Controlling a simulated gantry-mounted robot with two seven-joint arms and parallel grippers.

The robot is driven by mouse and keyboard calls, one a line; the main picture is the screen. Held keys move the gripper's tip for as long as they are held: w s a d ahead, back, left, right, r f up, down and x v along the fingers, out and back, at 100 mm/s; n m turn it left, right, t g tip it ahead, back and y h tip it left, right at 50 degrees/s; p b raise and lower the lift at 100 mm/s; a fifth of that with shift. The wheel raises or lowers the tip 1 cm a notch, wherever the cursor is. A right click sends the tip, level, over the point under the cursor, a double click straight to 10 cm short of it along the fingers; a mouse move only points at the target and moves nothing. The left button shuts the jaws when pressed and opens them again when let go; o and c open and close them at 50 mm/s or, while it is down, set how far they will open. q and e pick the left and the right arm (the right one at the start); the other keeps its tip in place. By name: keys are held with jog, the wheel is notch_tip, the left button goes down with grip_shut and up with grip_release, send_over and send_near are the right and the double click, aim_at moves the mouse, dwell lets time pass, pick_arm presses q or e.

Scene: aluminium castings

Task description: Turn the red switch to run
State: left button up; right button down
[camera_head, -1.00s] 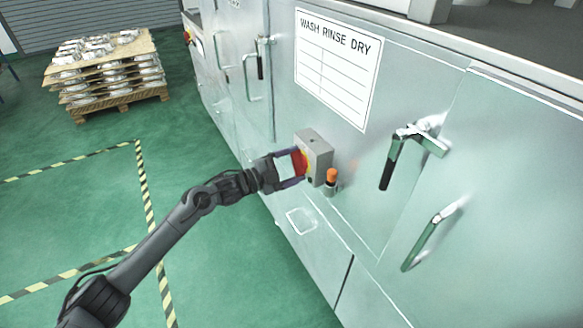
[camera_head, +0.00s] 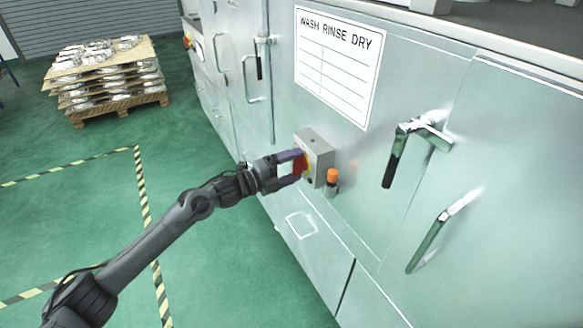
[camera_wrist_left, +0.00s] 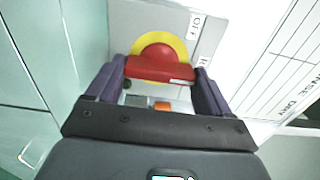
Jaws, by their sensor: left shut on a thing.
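The red switch (camera_wrist_left: 160,68) is a bar handle on a yellow disc (camera_wrist_left: 160,45), on the front of a grey box (camera_head: 320,157) fixed to the machine's side. In the left wrist view the handle lies between the two fingers of my left gripper (camera_head: 296,166), which is shut on it. A label reading OFF (camera_wrist_left: 195,24) is near the disc. In the head view the gripper partly covers the switch. My right gripper is not in view.
An orange-capped part (camera_head: 332,176) sticks out just below the box. Door handles (camera_head: 393,160) project to the right. A WASH RINSE DRY sign (camera_head: 337,65) is above. A pallet of castings (camera_head: 107,80) stands far left; the green floor between is clear.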

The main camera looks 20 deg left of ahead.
pick_arm(q)
jog(key=shift+d, duration=0.1)
jog(key=o, duration=0.7)
jog(key=shift+o, duration=1.2)
jog(key=shift+s+a, duration=0.4)
jog(key=shift+a, duration=0.05)
jog(key=p+v, duration=0.1)
jog(key=v, duration=0.8)
jog(key=shift+s+p, duration=0.25)
jog(key=shift+p, duration=0.05)
jog(key=shift+a, duration=0.1)
